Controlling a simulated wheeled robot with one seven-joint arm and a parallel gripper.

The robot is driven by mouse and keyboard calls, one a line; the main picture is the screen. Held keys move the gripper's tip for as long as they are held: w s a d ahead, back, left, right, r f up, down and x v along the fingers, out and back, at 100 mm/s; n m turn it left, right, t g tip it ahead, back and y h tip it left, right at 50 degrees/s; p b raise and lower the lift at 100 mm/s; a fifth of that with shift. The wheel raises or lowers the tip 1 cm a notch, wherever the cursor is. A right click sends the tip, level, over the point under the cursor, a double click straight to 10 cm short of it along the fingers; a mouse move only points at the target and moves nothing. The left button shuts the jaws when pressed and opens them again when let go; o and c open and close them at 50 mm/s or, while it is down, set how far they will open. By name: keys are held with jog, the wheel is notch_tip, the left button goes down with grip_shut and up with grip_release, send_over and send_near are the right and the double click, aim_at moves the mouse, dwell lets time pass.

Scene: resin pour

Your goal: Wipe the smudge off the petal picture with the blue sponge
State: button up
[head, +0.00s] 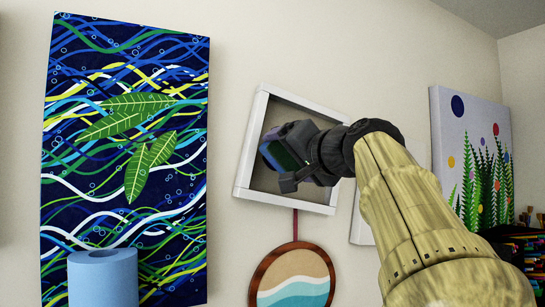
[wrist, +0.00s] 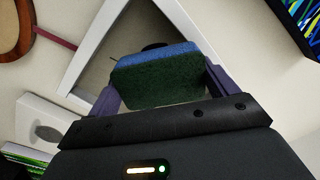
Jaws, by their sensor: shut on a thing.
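My gripper (head: 283,160) is shut on the blue sponge (wrist: 158,80), which has a dark green scouring side. The sponge sits between the two fingers in front of a white square frame (head: 247,145); I cannot tell whether it touches anything. A dark rounded patch (wrist: 152,47) shows partly behind the sponge, inside the frame; I cannot tell what it is. A white panel (head: 360,230) is mostly hidden by my arm in the head view. In the wrist view this panel (wrist: 40,112) carries a grey rounded mark (wrist: 48,133). I cannot tell which is the petal picture.
A blue wavy-line picture with green leaves (head: 125,160) hangs at left, with a blue paper roll (head: 103,280) before it. A round wood-rimmed wave plaque (head: 292,280) hangs below the frame. A fern picture (head: 475,150) is at right, near dark clutter (head: 520,245).

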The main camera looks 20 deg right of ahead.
jog(key=shift+w, duration=1.05)
jog(key=shift+d+f+b, duration=0.2)
jog(key=shift+d+f, duration=0.05)
jog(key=shift+d, duration=0.75)
jog(key=shift+d+f+b, duration=0.15)
jog(key=shift+d+f, duration=0.05)
jog(key=shift+d, duration=0.8)
jog(key=shift+a+r, duration=0.1)
jog(key=shift+a, duration=0.1)
jog(key=shift+a+r, duration=0.2)
jog(key=shift+a, duration=0.75)
jog(key=shift+a+r, duration=0.15)
jog(key=shift+a, duration=0.75)
jog(key=s+b, duration=0.1)
jog(key=s, duration=0.5)
jog(key=shift+s+d, duration=0.1)
